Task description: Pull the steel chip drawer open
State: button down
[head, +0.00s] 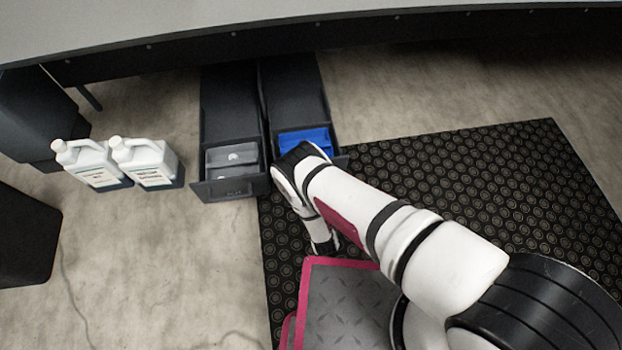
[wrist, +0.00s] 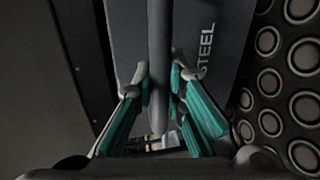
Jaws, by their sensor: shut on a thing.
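The steel chip drawer shows in the wrist view as a dark grey front (wrist: 215,25) with the word STEEL on it, turned sideways. Its bar handle (wrist: 158,50) runs between the teal-padded fingers of my gripper (wrist: 158,78), which is shut on it. In the head view the right-hand drawer (head: 290,95), where my arm ends, stands out from under the bench with blue contents (head: 304,141) near its front. My arm hides most of that drawer's front, its handle and my gripper there.
A second drawer (head: 230,110) with grey contents stands open just left. Two white jugs (head: 120,165) stand on the floor further left. A black studded mat (head: 450,165) lies under and right of the drawers. A pink-edged plate (head: 345,305) is at the bottom. The bench edge (head: 400,25) overhangs the back.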

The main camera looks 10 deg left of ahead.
jog(key=c, duration=1.6)
grip_release()
jog(key=v, duration=1.2)
